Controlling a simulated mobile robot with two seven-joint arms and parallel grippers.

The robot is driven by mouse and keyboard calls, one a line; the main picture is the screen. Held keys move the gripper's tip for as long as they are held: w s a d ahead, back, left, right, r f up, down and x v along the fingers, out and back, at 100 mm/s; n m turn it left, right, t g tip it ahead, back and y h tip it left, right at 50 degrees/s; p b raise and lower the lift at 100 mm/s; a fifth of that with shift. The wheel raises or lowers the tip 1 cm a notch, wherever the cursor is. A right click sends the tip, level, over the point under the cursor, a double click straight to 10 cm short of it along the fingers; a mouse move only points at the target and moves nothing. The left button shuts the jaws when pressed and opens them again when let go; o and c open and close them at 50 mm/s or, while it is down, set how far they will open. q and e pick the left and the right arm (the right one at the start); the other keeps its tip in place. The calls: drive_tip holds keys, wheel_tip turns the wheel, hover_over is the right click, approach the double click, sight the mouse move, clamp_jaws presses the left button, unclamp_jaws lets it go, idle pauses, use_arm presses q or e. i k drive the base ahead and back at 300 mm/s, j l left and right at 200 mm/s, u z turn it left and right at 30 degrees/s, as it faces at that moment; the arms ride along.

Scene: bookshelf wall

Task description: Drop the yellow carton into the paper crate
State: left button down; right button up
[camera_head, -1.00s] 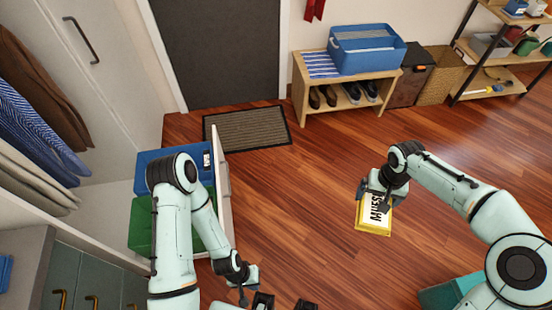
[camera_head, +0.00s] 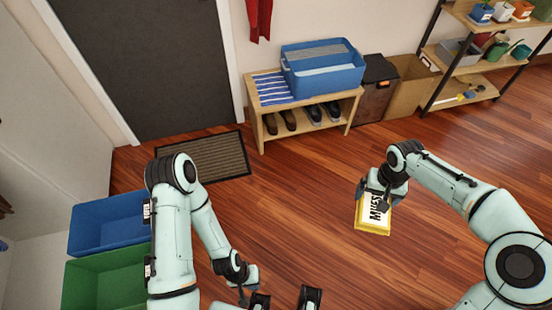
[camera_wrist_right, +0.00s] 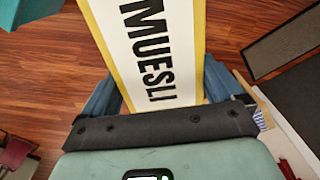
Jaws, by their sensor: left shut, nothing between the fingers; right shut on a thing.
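The yellow carton (camera_head: 373,214), with a white "MUESLI" face, is held by my right gripper (camera_head: 374,195) above the wooden floor. It also fills the upper middle of the right wrist view (camera_wrist_right: 150,50) between the fingers. My left gripper (camera_head: 247,284) is shut and empty at the lower middle. Two open crates stand at the lower left, a blue one (camera_head: 85,228) and a green one (camera_head: 85,285). Each has a small label, too small to read, so I cannot tell which is the paper crate. My left arm partly covers their right side.
A wooden bench (camera_head: 256,108) with shoes carries another blue crate (camera_head: 325,76). A dark bin (camera_head: 374,95), an open brown box (camera_head: 405,92) and shelving (camera_head: 447,52) stand to its right. A doormat (camera_head: 210,157) lies by the door. The middle floor is clear.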

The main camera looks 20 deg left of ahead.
sight(133, 236)
drive_tip(key=i+u, duration=0.6)
drive_tip(key=u, duration=0.15)
drive_tip(key=i+l+u, duration=0.2)
drive_tip(key=u, duration=0.2)
drive_tip(key=i+u, duration=0.2)
drive_tip(key=u, duration=0.25)
drive_tip(key=i+l+u, duration=0.15)
drive_tip(key=u, duration=0.3)
drive_tip(key=i+l+u, duration=0.15)
drive_tip(key=u, duration=0.3)
drive_tip(key=i+l+u, duration=0.1)
drive_tip(key=u, duration=0.4)
drive_tip(key=i+l+u, duration=0.2)
drive_tip(key=u, duration=0.25)
drive_tip(key=i+l+u, duration=0.1)
drive_tip(key=u, duration=0.4)
drive_tip(key=l+u, duration=0.35)
drive_tip(key=u, duration=0.15)
drive_tip(key=i+l+u, duration=0.1)
drive_tip(key=l+u, duration=0.2)
drive_tip(key=u, duration=0.2)
drive_tip(key=l+u, duration=0.8)
drive_tip(key=k+l, duration=0.05)
